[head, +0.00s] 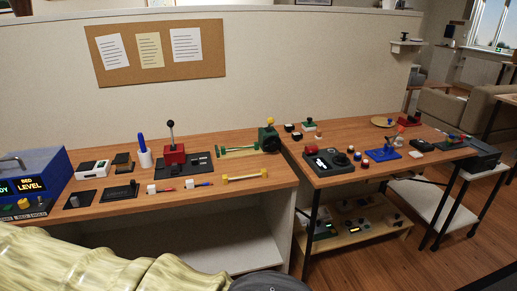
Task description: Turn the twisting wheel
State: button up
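A dark green device with a black round wheel on its front and a yellow ball on top (269,138) stands at the right end of the left wooden table. It looks like the twisting wheel, but it is small here and I cannot be certain. Nothing touches it. My gripper is not in view. Pale yellow-green parts and a dark rounded part at the bottom edge look like my own body.
The left table (240,197) holds a red lever box (174,153), a blue display box (32,183) and a yellow-ended bar (245,178). The right table (345,132) holds several buttons and small devices. A lower shelf (362,228) holds more panels. Floor shows at right.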

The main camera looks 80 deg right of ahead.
aim_at(273, 145)
jog(key=i, duration=1)
jog(key=z, duration=2.4)
